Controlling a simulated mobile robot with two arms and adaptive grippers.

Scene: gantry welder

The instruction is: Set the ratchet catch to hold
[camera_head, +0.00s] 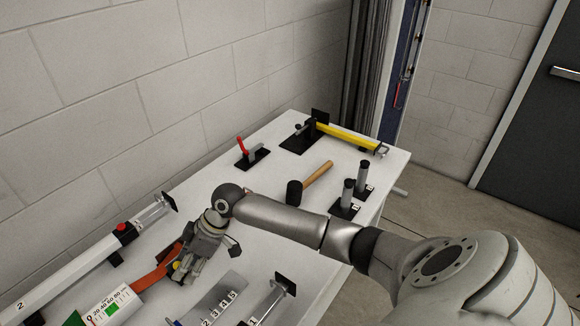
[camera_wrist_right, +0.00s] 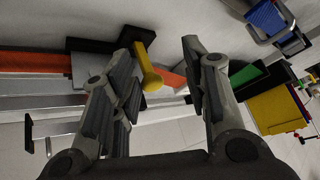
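A small yellow catch with a rounded end (camera_wrist_right: 149,72), which I take to be the ratchet catch, stands by a black block (camera_wrist_right: 112,45) on an orange bar (camera_wrist_right: 30,62). In the head view its yellow (camera_head: 176,266) shows beside my right gripper (camera_head: 182,272), and the orange bar (camera_head: 152,278) runs to the lower left. In the right wrist view my right gripper (camera_wrist_right: 163,68) is open, with the yellow catch between its fingers, nearer the left one. I cannot tell whether they touch. The catch's setting is unclear. My left gripper is not in view.
Left of the gripper is a long white bar with a red button (camera_head: 121,228). A numbered grey plate (camera_head: 215,300) and a black-ended stand (camera_head: 285,286) are in front. A hammer (camera_head: 316,175), red lever (camera_head: 241,147) and yellow bar (camera_head: 346,138) lie farther back.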

